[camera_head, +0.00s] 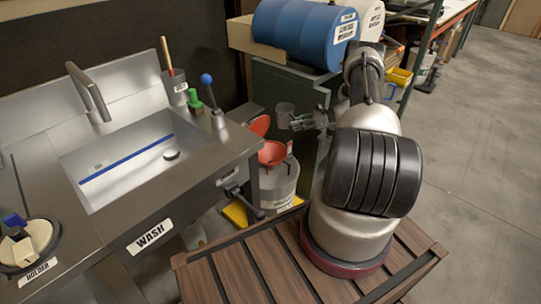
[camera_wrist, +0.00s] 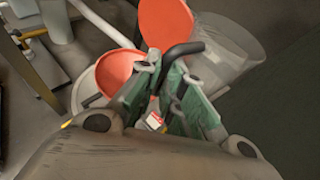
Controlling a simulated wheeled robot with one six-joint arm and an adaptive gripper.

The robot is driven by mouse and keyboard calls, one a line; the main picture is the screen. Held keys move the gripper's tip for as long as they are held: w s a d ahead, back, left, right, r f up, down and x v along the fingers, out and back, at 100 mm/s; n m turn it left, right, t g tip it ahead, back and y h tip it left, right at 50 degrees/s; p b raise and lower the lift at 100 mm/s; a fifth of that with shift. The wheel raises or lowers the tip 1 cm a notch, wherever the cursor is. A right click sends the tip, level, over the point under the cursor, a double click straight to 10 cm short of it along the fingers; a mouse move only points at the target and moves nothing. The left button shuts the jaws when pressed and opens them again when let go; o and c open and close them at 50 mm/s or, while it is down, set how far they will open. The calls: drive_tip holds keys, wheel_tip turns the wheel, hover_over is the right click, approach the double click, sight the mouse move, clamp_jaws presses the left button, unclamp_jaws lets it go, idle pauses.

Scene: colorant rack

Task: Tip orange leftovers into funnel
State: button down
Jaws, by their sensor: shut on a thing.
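My gripper (camera_head: 299,122) is shut on the dark handle of a grey see-through cup (camera_head: 285,112). The cup also shows in the wrist view (camera_wrist: 232,48), beyond my green-sided fingers (camera_wrist: 165,80). In the head view it looks about upright; I cannot make out any orange contents. The red-orange funnel (camera_head: 272,153) sits on top of a pale drum (camera_head: 278,187), below and slightly left of the cup. In the wrist view the funnel (camera_wrist: 113,70) lies left of my fingers. Its round orange lid (camera_head: 261,125) stands open behind it.
A steel sink (camera_head: 140,165) marked WASH fills the left, with a brush, a green item and a blue-knobbed lever (camera_head: 208,82) near its edge. A blue drum (camera_head: 305,33) lies on a shelf behind. My slatted wooden base top is in front. Open floor lies at right.

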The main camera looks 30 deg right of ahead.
drive_tip(key=shift+y, duration=0.3)
drive_tip(key=shift+d+r, duration=0.15)
drive_tip(key=shift+r, duration=2.75)
